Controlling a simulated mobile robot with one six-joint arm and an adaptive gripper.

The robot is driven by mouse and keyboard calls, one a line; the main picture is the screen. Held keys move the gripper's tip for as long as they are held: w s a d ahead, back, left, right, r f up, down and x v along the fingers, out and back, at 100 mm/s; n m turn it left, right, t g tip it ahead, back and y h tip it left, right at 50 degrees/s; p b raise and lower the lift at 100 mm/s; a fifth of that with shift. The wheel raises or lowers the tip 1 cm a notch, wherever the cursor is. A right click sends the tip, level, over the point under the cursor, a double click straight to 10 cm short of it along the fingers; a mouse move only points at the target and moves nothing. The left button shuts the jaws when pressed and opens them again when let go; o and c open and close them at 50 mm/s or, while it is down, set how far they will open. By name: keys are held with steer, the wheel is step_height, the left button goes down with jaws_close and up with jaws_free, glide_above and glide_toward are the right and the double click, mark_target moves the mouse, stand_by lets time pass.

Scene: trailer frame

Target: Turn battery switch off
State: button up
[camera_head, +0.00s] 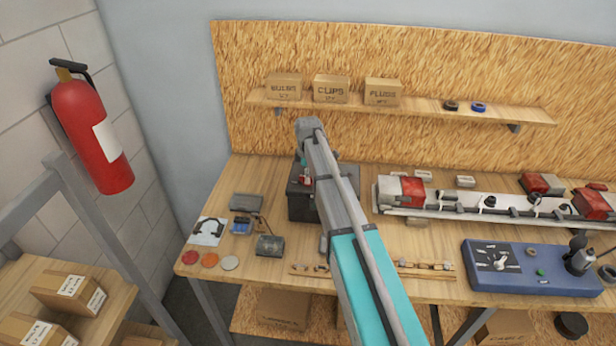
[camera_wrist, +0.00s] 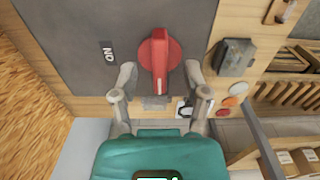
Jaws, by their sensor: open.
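The battery switch is a red knob (camera_wrist: 160,58) on a dark grey box (camera_wrist: 60,28). My gripper (camera_wrist: 163,95) is open, one finger on each side of the knob's lower end, with gaps visible. In the head view the dark box (camera_head: 302,206) stands on the bench, partly hidden by my arm, and a bit of the red knob (camera_head: 307,181) shows.
The bench (camera_head: 215,285) holds a dark grey block (camera_head: 246,202), coloured discs (camera_head: 209,260) and a small dark box (camera_head: 270,246) left of the battery box. A light bar (camera_head: 460,212) and a blue panel (camera_head: 535,275) lie to the right. A shelf (camera_head: 420,105) is above.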

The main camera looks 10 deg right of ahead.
steer(key=shift+r, duration=0.1)
steer(key=shift+r+p, duration=2.9)
steer(key=shift+p, duration=0.15)
